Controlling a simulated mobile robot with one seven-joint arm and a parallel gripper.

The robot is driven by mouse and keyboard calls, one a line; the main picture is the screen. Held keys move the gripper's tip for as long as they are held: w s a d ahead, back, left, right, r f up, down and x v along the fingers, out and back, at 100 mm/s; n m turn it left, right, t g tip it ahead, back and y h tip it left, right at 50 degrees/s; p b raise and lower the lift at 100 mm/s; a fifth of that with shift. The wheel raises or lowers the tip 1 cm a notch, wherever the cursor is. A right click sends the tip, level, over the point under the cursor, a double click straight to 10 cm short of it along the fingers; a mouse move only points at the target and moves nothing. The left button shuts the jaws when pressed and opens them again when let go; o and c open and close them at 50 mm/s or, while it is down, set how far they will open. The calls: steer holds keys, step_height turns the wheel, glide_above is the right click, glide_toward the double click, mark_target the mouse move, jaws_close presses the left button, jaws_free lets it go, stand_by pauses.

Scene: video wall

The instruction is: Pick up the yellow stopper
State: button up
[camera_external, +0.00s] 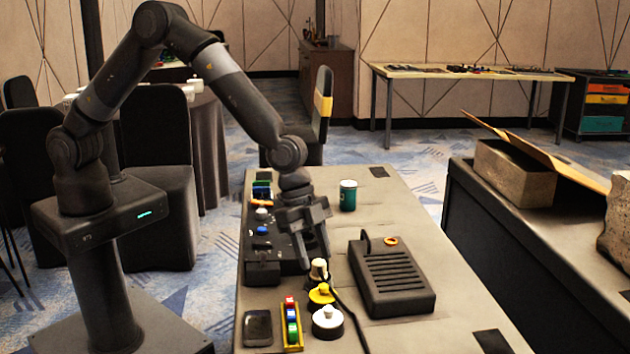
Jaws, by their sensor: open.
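The yellow stopper (321,295) sits on the grey table between a cream stopper-like piece (318,271) behind it and a white one (327,323) in front of it. It has a wide round base and a small knob on top. My gripper (313,257) points down over the table, just behind the cream piece and above the yellow stopper's far side. Its jaws are open, and I see nothing held between them.
A dark ribbed box (390,278) stands to the right, with a dark cable beside it. A yellow tray of coloured blocks (291,327) and a dark flat device (257,328) lie at the front left. A green cup (348,195) stands farther back. The table's right side is mostly clear.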

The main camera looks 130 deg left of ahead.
mark_target(323, 285)
steer(key=shift+x, duration=3.3)
steer(key=shift+d, duration=0.1)
steer(key=shift+c, duration=0.5)
jaws_close()
